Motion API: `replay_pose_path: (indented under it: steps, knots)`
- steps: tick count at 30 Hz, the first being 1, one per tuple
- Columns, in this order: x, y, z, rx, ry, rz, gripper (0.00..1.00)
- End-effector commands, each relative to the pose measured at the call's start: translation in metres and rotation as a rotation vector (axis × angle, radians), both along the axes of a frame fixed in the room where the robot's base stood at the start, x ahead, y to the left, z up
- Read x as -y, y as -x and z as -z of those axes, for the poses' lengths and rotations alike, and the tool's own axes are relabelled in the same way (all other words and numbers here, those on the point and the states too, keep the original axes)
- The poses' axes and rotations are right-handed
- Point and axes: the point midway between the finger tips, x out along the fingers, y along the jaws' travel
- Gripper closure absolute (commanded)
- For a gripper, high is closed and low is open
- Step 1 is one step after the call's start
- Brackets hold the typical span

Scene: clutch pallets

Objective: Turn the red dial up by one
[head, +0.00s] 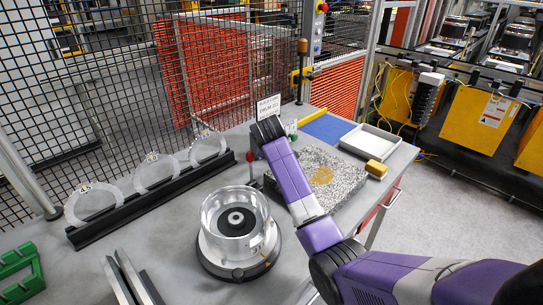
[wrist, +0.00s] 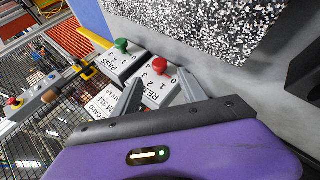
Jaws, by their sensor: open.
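The red dial (wrist: 158,66) is a round red knob on a pale box (wrist: 155,92) marked with numbers and partly hidden lettering that starts "RE". My gripper (wrist: 160,74) is open, its two grey fingers apart on either side of the red dial's box. I cannot tell whether either finger touches the knob, nor which number the dial points to. In the head view my gripper (head: 268,132) is at the back of the bench, and the arm hides the red dial there.
A green dial (wrist: 121,45) on a box marked PASS stands next to the red one. A sign card (head: 268,107) stands behind. A speckled stone block (head: 335,172), white tray (head: 369,141) and metal drum (head: 210,218) are on the bench. Wire mesh fence runs behind.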

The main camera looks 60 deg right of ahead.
Motion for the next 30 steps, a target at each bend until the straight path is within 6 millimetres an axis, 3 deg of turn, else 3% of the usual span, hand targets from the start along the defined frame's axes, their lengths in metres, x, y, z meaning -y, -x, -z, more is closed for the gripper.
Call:
replay_pose_path:
  steps: [16, 30]
  knots:
    - [0.043, -0.024, 0.043, -0.002, -0.001, 0.001, 0.50]
    - [0.050, -0.028, 0.050, 0.000, 0.000, 0.000, 0.50]
